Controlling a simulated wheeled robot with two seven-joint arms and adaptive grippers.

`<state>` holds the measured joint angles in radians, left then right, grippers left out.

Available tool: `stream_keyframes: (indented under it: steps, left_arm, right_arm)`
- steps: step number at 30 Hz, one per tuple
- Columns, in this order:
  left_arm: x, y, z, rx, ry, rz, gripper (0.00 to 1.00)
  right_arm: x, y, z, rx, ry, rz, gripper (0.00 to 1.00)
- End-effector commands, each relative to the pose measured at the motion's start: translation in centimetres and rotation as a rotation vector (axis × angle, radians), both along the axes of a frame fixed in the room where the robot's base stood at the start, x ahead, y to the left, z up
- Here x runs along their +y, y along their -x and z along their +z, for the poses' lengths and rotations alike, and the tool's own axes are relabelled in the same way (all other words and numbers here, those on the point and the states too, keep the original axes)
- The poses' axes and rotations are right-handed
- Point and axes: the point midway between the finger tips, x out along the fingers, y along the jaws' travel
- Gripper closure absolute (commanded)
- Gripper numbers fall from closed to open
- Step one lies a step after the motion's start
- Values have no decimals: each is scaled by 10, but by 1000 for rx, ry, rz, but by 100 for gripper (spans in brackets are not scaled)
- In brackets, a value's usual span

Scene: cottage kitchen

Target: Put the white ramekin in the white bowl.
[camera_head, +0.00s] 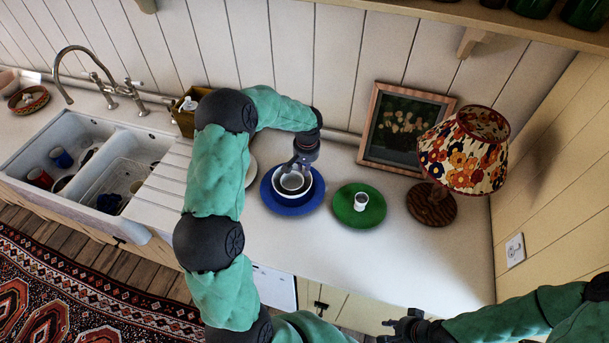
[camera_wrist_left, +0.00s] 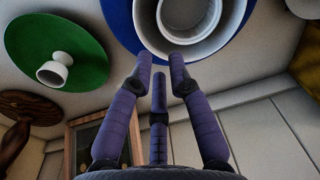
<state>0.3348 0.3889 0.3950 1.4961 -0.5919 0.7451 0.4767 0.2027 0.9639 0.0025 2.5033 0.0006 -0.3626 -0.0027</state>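The white ramekin (camera_head: 291,181) appears as a smaller round dish inside the white bowl (camera_head: 303,193). The bowl stands on a blue plate (camera_head: 312,201) on the counter. In the left wrist view the ramekin (camera_wrist_left: 190,12) shows as an inner ring within the bowl (camera_wrist_left: 222,42). My left gripper (camera_head: 303,162) is over the far rim of the bowl; its fingers (camera_wrist_left: 160,70) are apart with nothing between them. Whether a finger touches the rim I cannot tell. My right gripper (camera_head: 388,330) is low, in front of the counter, with its fingers apart and empty.
A green plate (camera_head: 375,213) with a white egg cup (camera_head: 361,202) stands right of the blue plate. A flowered lamp (camera_head: 464,150) and a framed picture (camera_head: 402,130) stand behind. A double sink (camera_head: 110,170) is at left. The counter front is clear.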

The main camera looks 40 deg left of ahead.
Motion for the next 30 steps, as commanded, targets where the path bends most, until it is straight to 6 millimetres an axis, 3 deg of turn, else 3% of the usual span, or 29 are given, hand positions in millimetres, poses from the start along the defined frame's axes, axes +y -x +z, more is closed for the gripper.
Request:
stream_keyframes:
  steps: [3,9,26,30]
  left_arm:
    - [-1,1,17,-1,0,0,81]
    - [-3,2,30,1,0,-1,81]
    - [-3,2,32,1,0,0,81]
    - [-3,2,42,1,0,0,81]
  right_arm:
    - [0,0,-1,0,0,0,69]
    - [0,0,-1,0,0,0,69]
    - [0,0,-1,0,0,0,69]
    - [0,0,9,0,0,0,69]
